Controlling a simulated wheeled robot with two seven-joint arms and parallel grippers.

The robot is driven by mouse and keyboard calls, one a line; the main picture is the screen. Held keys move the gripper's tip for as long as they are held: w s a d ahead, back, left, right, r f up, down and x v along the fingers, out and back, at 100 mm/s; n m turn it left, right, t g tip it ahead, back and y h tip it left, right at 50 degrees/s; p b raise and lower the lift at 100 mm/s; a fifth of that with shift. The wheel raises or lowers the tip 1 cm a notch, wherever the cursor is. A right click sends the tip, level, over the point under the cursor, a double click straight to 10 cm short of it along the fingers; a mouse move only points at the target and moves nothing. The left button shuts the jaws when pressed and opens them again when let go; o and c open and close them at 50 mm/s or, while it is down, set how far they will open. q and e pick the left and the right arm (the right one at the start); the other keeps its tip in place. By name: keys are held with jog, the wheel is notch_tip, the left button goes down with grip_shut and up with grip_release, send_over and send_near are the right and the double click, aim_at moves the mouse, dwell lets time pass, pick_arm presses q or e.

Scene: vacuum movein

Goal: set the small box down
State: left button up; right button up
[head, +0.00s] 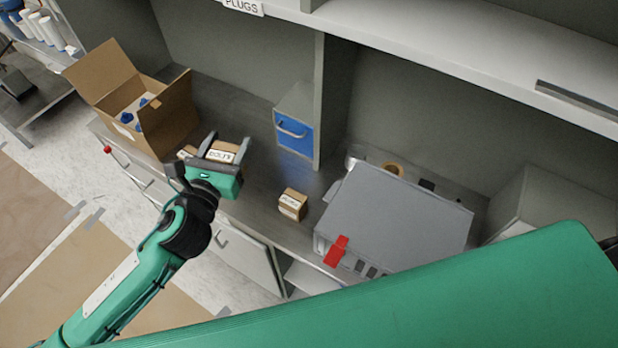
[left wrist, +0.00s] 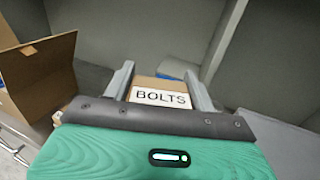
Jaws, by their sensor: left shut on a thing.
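My left gripper (head: 224,150) is shut on a small brown cardboard box (head: 222,157) with a white label. The box sits between the two grey fingers, over the counter near its front. In the left wrist view the same box (left wrist: 160,96) shows its label, "BOLTS", between the fingers (left wrist: 160,88). I cannot tell whether its underside touches the counter. Another small labelled cardboard box (head: 293,204) stands on the counter to the right. A further small box (head: 187,151) is partly hidden behind the gripper. My right gripper is not in view.
An open cardboard box (head: 165,115) with blue-topped items stands at the left of the counter. A blue-fronted drawer unit (head: 295,134) stands by the divider. A large grey case (head: 400,215) with a red latch fills the right. Bare counter (head: 250,190) lies between the small boxes.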

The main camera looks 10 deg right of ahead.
pick_arm(q)
jog(key=shift+w+d+m+g+h, duration=1.6)
jog(key=shift+w+d+h, duration=0.6)
jog(key=shift+w+d, duration=0.6)
jog(key=shift+f+b, duration=1.25)
jog(key=shift+f, duration=8.8)
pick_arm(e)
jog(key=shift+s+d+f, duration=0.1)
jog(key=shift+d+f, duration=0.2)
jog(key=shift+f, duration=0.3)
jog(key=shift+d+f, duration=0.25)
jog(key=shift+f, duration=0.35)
pick_arm(q)
jog(key=shift+a, duration=0.1)
jog(key=shift+f, duration=0.1)
jog(key=shift+f, duration=0.15)
jog(key=o, duration=1.1)
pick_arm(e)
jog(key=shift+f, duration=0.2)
